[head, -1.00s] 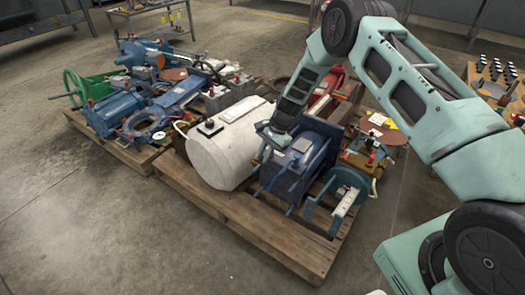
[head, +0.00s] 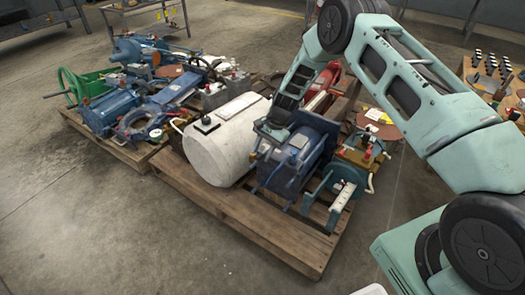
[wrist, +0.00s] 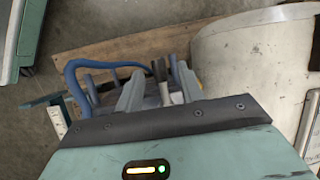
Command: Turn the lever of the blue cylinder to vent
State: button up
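A blue ribbed machine body (head: 289,170), which may be the blue cylinder, sits on the near wooden pallet, right of a white tank (head: 222,143). My gripper (head: 262,150) is low at its upper left side, and my own wrist hides part of it in the head view. In the wrist view my gripper (wrist: 159,85) has its two grey fingers apart. A thin dark lever-like piece (wrist: 159,69) shows between or just beyond them; I cannot tell whether a finger touches it. A curved blue tube (wrist: 72,75) is left of the fingers. The lever's setting is not readable.
A teal bracket (head: 335,190) and a brass-coloured valve assembly (head: 362,157) stand close on the right. The white tank is close on the left. Another pallet (head: 125,150) holds several blue machines. The floor (head: 100,240) in front is clear.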

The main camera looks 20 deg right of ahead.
jog(key=p+v, duration=0.3)
jog(key=v, duration=1.4)
jog(key=shift+r+p, duration=0.25)
jog(key=shift+p, duration=0.1)
jog(key=s+a+r+n+h, duration=0.2)
jog(key=s+a+r+n, duration=0.7)
jog(key=s+a+r, duration=0.75)
jog(key=s+r+n+t+h, duration=0.15)
jog(key=s+n, duration=0.75)
jog(key=s, duration=1.5)
notch_tip(320, 180, up, 23)
jog(key=p, duration=2.3)
jog(key=shift+d+h, duration=0.25)
jog(key=shift+h, duration=0.2)
